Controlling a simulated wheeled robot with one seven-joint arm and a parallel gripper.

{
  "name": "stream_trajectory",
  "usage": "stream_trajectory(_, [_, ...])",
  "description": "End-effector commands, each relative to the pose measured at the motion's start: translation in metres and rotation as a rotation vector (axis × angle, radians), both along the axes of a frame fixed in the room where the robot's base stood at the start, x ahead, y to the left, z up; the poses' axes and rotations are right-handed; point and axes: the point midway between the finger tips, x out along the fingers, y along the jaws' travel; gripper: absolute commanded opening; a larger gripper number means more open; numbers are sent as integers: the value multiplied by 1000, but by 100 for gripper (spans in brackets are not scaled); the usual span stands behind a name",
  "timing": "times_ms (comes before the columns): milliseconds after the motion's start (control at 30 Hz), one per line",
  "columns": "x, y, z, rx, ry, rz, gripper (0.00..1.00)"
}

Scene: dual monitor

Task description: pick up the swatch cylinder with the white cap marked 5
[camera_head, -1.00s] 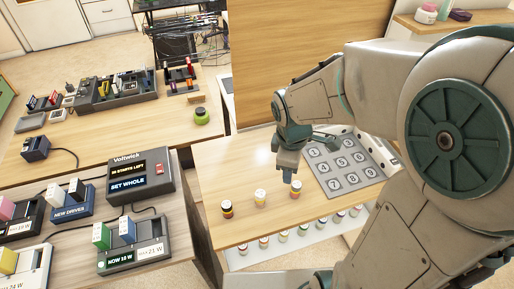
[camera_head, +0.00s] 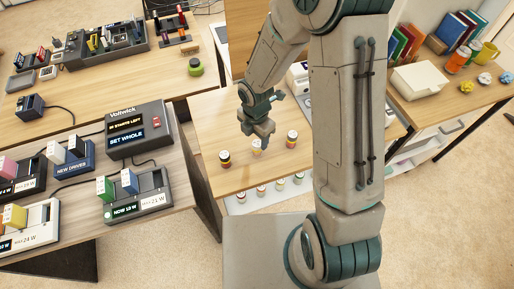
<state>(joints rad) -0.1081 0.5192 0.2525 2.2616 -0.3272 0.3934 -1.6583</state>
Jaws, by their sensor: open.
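Three small striped swatch cylinders stand upright on the wooden table. The middle cylinder (camera_head: 256,150) is pale-capped and partly hidden by my gripper. The right cylinder (camera_head: 292,139) has a pale cap and red and yellow bands. The cap marks are too small to read. My gripper (camera_head: 257,139) is open and points down right over the middle cylinder. I cannot tell whether its fingers are around the cylinder or just above it.
Several more capped cylinders stand in a row on a white shelf (camera_head: 237,208) along the table's front edge. My arm hides much of the table's right part. At left, a bench holds a dark Voltwick box (camera_head: 138,129) and docks.

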Motion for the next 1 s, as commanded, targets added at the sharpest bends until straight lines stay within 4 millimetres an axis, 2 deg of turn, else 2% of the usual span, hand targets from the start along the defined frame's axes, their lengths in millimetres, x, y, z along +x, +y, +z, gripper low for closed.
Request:
stream_trajectory(267, [-2,-1,-19,-1,3,2,56])
stream_trajectory(600, [-4,-4,-58,-1,2,0,56])
stream_trajectory(900, [-3,-4,-62,0,-1,0,56])
stream_trajectory(933, [-3,-4,-62,0,-1,0,53])
stream_trajectory(1000, [-3,-4,-62,0,-1,-1,33])
